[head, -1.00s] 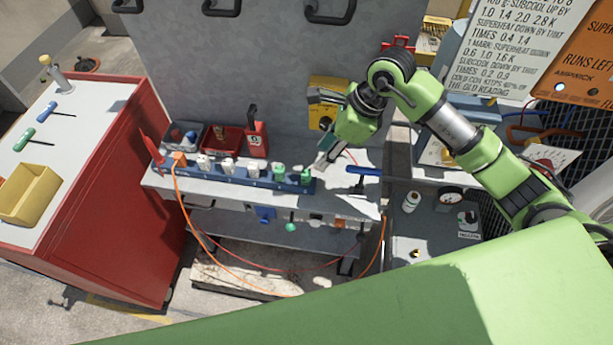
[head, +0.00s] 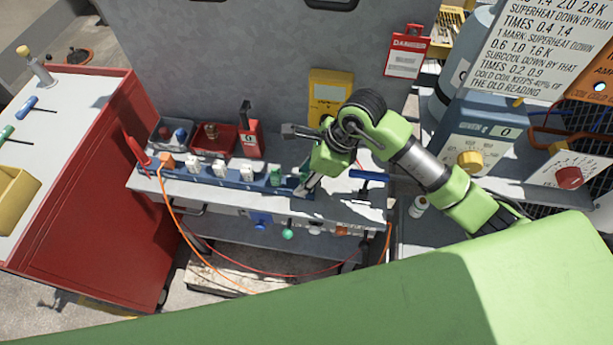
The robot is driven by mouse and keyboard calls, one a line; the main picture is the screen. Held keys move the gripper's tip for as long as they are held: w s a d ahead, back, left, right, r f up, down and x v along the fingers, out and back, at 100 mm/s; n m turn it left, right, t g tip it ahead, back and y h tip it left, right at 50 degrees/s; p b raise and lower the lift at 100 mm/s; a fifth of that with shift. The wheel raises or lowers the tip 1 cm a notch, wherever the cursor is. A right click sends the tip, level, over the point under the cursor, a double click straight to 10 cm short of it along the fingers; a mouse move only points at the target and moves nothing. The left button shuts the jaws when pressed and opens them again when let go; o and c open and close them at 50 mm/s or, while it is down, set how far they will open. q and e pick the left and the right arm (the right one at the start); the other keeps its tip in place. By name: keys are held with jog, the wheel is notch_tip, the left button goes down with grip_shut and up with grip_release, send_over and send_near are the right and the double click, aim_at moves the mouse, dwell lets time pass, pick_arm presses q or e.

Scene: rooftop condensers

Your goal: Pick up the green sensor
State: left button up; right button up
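A blue rack (head: 232,180) on the grey shelf holds a row of small upright sensors. Several are white, such as the one at its middle (head: 219,171). A green sensor (head: 275,178) stands toward the rack's right end. A second green piece (head: 303,175) shows just right of it, partly covered by my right gripper. My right gripper (head: 305,189) points down and left at the rack's right end, at or very near this second green piece. I cannot tell whether its fingers touch it or how far apart they are. My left gripper is not in view.
A blue-handled tool (head: 370,176) lies right of my gripper. An orange cable (head: 180,232) hangs in front. A red cabinet (head: 105,190) stands left.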

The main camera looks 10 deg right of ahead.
jog(key=shift+s+r, duration=0.15)
jog(key=shift+s, duration=0.05)
jog(key=shift+s+a, duration=0.1)
jog(key=c, duration=0.6)
grip_shut()
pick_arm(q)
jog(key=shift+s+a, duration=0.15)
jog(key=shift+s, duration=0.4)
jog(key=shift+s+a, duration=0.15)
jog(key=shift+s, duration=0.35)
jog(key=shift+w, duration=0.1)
